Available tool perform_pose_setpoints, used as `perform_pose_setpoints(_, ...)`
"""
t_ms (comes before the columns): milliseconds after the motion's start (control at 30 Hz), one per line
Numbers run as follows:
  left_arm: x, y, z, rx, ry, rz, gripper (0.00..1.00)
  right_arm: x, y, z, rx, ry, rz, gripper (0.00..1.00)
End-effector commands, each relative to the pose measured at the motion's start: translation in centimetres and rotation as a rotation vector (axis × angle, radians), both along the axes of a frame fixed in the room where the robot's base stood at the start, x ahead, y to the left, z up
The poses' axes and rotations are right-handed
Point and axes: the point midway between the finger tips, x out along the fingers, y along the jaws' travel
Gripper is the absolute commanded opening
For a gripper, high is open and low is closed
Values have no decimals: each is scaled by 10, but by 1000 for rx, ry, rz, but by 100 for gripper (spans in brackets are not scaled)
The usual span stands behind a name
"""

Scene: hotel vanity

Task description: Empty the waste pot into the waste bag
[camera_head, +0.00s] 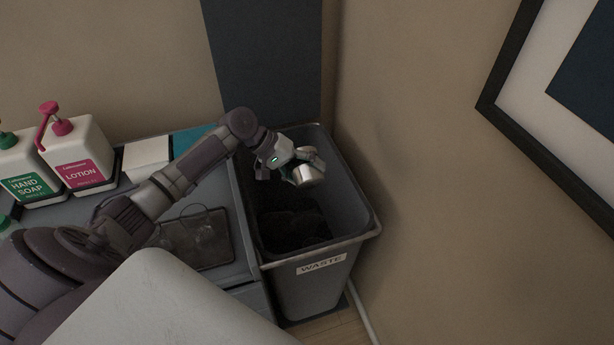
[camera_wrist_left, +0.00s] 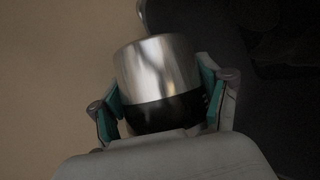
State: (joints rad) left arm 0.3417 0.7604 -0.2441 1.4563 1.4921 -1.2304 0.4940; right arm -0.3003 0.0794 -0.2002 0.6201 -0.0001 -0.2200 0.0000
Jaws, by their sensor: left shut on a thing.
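The waste pot (camera_head: 309,175) is a small silver metal pot, held over the open top of the waste bin by my left gripper (camera_head: 297,165). In the left wrist view the pot (camera_wrist_left: 158,66) shows a shiny upper part and a black lower part between the green finger pads of my left gripper (camera_wrist_left: 162,105). The pot is tilted in the head view; its inside is hidden. The grey bin labelled WASTE (camera_head: 320,264) stands against the wall, with a dark bag-like lining (camera_head: 292,226) inside. My right gripper is not in view.
A grey counter (camera_head: 238,272) adjoins the bin on the left. A lotion bottle (camera_head: 80,160) and a hand soap bottle (camera_head: 28,172) stand on it, with a dark tray (camera_head: 205,240) nearer the bin. A framed picture (camera_head: 490,103) hangs on the right wall.

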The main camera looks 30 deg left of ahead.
Motion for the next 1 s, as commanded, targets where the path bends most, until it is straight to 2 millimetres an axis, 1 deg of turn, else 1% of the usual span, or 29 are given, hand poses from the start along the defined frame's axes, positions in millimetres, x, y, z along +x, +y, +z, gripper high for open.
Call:
perform_pose_setpoints(33,2,1,-2,-21,14,2,36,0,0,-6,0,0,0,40)
perform_pose_setpoints(300,3,2,-2,-131,106,2,36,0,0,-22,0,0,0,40)
perform_pose_setpoints(333,4,2,6,-171,139,3,36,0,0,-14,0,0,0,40)
perform_pose_setpoints(367,4,2,9,-206,168,3,36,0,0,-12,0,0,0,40)
perform_pose_setpoints(533,3,0,17,-388,322,0,36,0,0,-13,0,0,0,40)
perform_pose_setpoints(667,3,0,22,-525,437,0,36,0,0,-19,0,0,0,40)
perform_pose_setpoints(1000,-2,-4,12,-746,629,-1,36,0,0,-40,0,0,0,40)
